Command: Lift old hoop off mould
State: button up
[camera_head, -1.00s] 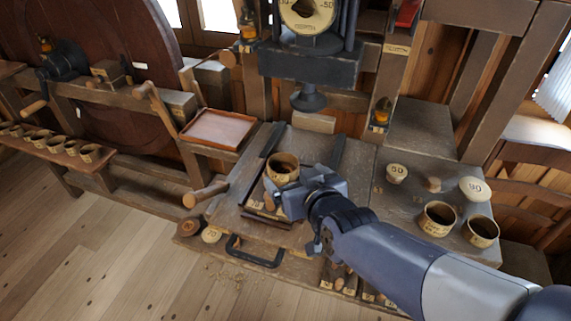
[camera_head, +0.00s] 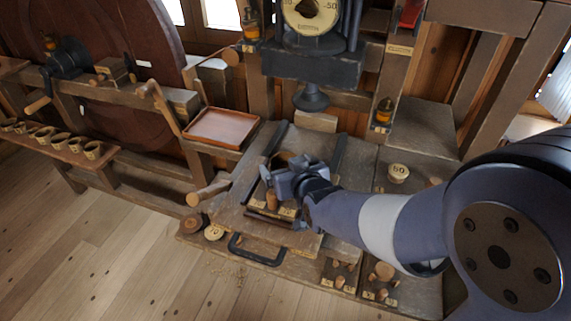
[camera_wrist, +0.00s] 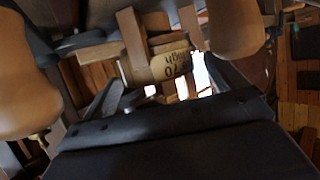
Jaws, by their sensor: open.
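A round wooden ring-shaped piece (camera_head: 283,157) stands on the press bed in the head view, mostly hidden behind my gripper; I cannot tell hoop from mould there. My gripper (camera_head: 270,174) is open, low over the bed, at the near side of this piece. In the wrist view my two dark fingers (camera_wrist: 164,84) are spread apart.
Wooden pegs (camera_head: 271,199) stand on the bed close to my gripper. The press ram (camera_head: 311,98) hangs above and behind. A shallow tray (camera_head: 222,128) is at left, and a round "50" block (camera_head: 398,172) at right. My arm covers much of the right side.

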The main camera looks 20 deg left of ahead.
jog(key=shift+w+a+f, duration=0.1)
jog(key=shift+w, duration=0.05)
jog(key=c, duration=1)
